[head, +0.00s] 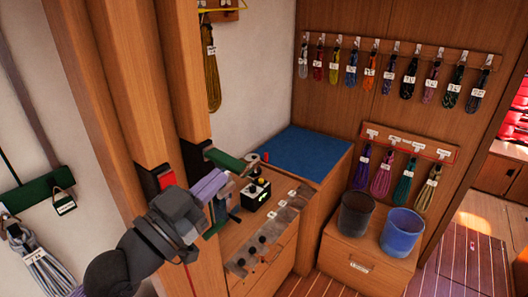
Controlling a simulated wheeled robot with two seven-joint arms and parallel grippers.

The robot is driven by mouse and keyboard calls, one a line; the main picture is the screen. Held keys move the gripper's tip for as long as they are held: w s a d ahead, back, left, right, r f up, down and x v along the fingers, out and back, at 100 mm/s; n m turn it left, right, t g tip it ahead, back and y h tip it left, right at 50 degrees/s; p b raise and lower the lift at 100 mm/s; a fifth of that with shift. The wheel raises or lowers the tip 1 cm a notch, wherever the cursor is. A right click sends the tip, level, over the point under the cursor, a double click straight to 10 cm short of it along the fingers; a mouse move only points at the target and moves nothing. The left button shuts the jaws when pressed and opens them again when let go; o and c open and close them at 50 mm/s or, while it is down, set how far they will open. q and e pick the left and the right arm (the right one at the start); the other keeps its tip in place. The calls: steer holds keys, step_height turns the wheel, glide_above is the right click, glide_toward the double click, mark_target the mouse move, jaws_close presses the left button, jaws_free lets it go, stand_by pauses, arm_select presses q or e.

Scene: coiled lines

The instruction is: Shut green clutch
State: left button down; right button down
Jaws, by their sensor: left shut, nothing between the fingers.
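A green clutch lever (226,159) sticks out to the right from the wooden post, just above and beyond my left gripper. More green metal shows low beside the gripper, partly hidden by it. My left gripper (222,192) is shut and empty, at the end of the dark arm coming in from the lower left. It is close to the green parts; I cannot tell whether it touches them. My right gripper is not in view.
A small black box (256,194) stands on the wooden counter just right of the gripper. A blue mat (305,152) lies behind it. Wooden posts (130,75) rise close to the arm. Two buckets (402,232) stand at right; coiled lines hang on the walls.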

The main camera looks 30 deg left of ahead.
arm_select(q)
steer(key=b+x, duration=0.2)
steer(key=x, duration=0.8)
steer(key=f, duration=0.2)
steer(key=a+f+b, duration=0.1)
steer(key=f, duration=0.1)
steer(key=shift+f, duration=0.1)
